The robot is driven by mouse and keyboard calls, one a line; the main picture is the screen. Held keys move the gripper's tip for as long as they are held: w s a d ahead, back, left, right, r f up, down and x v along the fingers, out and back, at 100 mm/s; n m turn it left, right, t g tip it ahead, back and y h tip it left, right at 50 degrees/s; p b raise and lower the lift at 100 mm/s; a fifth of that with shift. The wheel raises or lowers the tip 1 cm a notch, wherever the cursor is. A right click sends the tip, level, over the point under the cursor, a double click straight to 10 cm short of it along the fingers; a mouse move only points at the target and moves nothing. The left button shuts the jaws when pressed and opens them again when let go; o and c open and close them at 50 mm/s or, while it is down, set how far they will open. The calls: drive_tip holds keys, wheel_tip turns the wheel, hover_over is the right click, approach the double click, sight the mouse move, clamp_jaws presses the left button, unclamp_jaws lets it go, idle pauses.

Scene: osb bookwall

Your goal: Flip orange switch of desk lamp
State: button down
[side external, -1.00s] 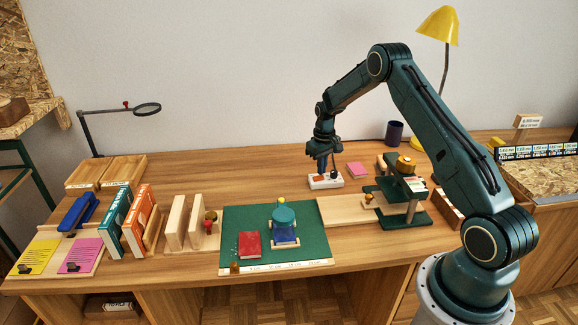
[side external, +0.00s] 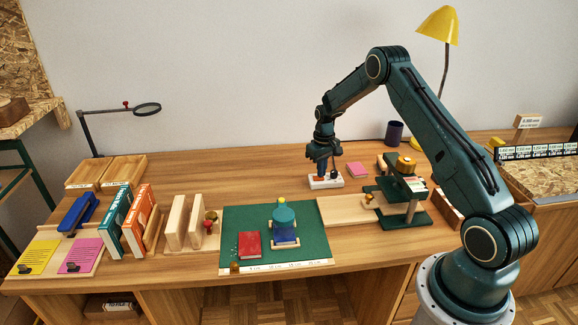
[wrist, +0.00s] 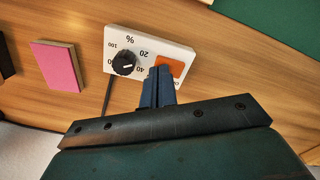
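The white control box (side external: 326,184) lies on the desk below my gripper, and it fills the upper middle of the wrist view (wrist: 180,45). It carries an orange switch (wrist: 171,66) and a black dial (wrist: 123,63) with percent markings. My gripper (wrist: 158,72) has its two blue fingers together with nothing seen between them. Their tips overlap the left edge of the orange switch in the wrist view; I cannot tell whether they touch it. In the side view my gripper (side external: 322,174) is right over the box. The yellow desk lamp (side external: 438,26) stands behind my arm.
A pink note block (wrist: 56,66) lies beside the box. A dark cup (side external: 394,132) stands farther back. A green stand with a wooden board (side external: 347,209) is in front on the right, and a green mat (side external: 240,217) lies in front on the left.

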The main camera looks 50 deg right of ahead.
idle(0.4)
drive_tip(key=shift+r, duration=3.4)
drive_tip(key=shift+r, duration=0.15)
